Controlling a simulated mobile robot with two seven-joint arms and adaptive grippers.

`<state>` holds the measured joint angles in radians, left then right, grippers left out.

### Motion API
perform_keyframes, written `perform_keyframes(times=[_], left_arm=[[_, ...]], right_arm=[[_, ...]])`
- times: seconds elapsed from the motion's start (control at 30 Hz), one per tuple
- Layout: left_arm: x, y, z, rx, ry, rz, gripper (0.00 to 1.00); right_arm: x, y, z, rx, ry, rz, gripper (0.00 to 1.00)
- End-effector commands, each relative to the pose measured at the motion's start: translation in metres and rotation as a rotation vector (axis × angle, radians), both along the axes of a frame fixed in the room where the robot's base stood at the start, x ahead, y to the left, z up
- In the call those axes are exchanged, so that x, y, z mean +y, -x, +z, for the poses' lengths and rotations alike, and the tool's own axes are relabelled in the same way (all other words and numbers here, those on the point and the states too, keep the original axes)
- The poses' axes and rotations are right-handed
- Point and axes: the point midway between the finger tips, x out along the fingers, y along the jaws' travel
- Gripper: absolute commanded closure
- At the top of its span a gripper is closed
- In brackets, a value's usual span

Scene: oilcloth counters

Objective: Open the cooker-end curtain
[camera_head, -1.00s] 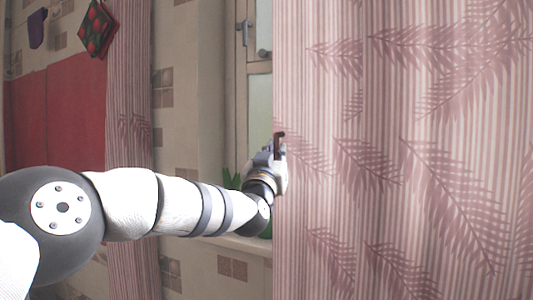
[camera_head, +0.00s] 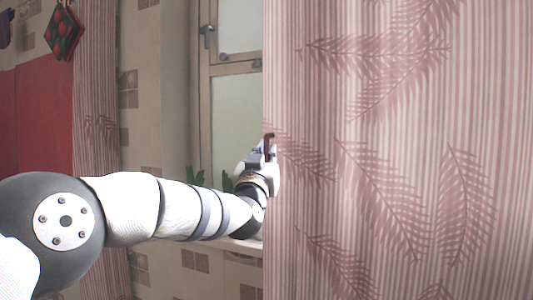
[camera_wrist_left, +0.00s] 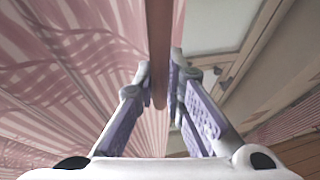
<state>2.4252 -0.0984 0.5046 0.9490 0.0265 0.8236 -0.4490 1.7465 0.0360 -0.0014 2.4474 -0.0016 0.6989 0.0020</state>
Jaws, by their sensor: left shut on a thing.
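A large pink striped curtain (camera_head: 400,200) with a leaf pattern fills the right half of the head view. Its left edge hangs over part of the window (camera_head: 235,110). My left gripper (camera_head: 268,150) is at that edge, about mid-height in the picture. In the left wrist view the fingers (camera_wrist_left: 162,88) are shut on a reddish-brown strip (camera_wrist_left: 160,40) along the curtain's edge. The curtain's cloth also shows on the left of that view (camera_wrist_left: 70,70). A second, narrow curtain (camera_head: 95,120) hangs bunched at the left. My right gripper is not in view.
The window's sill (camera_head: 245,243) runs below it, with a green plant (camera_head: 195,178) near the glass. A tiled wall (camera_head: 140,110) lies between window and narrow curtain. A red panel (camera_head: 45,115) and a hanging potholder (camera_head: 63,33) are at the far left.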

Motion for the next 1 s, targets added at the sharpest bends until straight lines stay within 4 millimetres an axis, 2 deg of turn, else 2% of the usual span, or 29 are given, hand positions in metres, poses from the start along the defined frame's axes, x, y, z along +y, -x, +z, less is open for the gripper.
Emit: perform_keyframes(times=[0.1,0.13,0.17,0.57,0.67,1.0], left_arm=[[0.000,0.000,-0.001,0.001,-0.002,0.001,1.00],[0.000,0.000,-0.001,0.001,-0.002,0.001,0.85],[0.000,0.000,-0.001,0.001,-0.002,0.001,0.80],[0.001,0.006,-0.004,0.003,-0.002,-0.001,0.80],[0.003,0.020,-0.009,0.004,-0.002,-0.001,0.80],[0.015,0.090,-0.038,0.003,-0.001,0.000,0.80]], right_arm=[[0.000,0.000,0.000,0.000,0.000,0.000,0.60],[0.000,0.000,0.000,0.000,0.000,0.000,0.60],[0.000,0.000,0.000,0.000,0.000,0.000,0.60],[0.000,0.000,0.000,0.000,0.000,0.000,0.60],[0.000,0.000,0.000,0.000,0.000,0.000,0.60],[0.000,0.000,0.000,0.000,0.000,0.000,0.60]])
